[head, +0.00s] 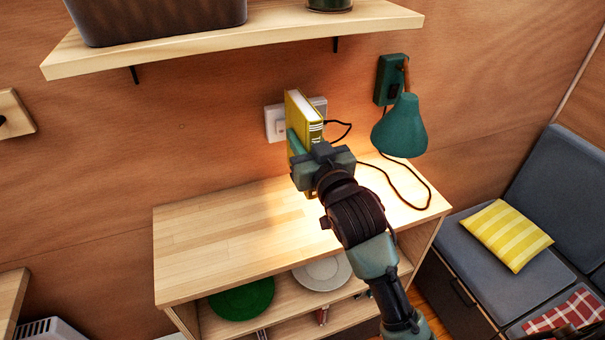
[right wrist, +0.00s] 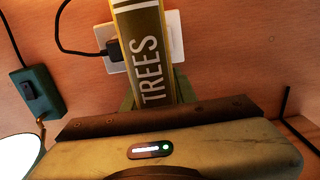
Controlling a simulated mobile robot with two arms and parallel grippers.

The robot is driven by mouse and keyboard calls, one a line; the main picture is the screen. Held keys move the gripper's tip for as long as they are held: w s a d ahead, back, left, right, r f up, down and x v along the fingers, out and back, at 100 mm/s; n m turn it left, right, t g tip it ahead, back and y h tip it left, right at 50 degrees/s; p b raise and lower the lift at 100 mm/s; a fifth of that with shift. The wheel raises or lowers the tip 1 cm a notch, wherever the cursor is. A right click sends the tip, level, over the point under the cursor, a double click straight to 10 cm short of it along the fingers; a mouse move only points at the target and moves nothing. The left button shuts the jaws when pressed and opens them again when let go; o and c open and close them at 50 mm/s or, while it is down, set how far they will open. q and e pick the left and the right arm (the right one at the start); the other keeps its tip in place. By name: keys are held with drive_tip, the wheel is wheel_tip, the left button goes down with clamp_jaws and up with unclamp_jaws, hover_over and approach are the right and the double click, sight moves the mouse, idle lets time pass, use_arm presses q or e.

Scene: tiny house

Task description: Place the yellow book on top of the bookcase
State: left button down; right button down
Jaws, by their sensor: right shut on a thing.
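The yellow book (head: 301,115) stands upright above the back of the bookcase top, near the wall. Its spine with the word TREES faces me in the right wrist view (right wrist: 145,60). My right gripper (head: 302,148) is shut on the book's lower part. The bookcase (head: 225,240) has a bare light-wood top and open shelves below. The book's lower edge is mostly hidden by the gripper, so I cannot tell whether it touches the top. My left gripper is not in view.
A green wall lamp (head: 400,127) hangs to the right, with its cord (head: 405,192) drooping over the bookcase top. A wall shelf (head: 230,38) is above. A wall socket (head: 276,123) is behind the book. The left part of the top is clear.

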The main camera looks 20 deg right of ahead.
sight(314, 194)
wheel_tip(314, 194, down, 9)
drive_tip(key=shift+f, duration=0.2)
idle(0.3)
drive_tip(key=shift+f, duration=0.15)
drive_tip(key=c, duration=1.1)
unclamp_jaws()
drive_tip(key=shift+f, duration=0.1)
drive_tip(key=s+b, duration=0.2)
drive_tip(key=s, duration=0.8)
drive_tip(key=shift+s+d, duration=0.1)
drive_tip(key=shift+s, duration=0.95)
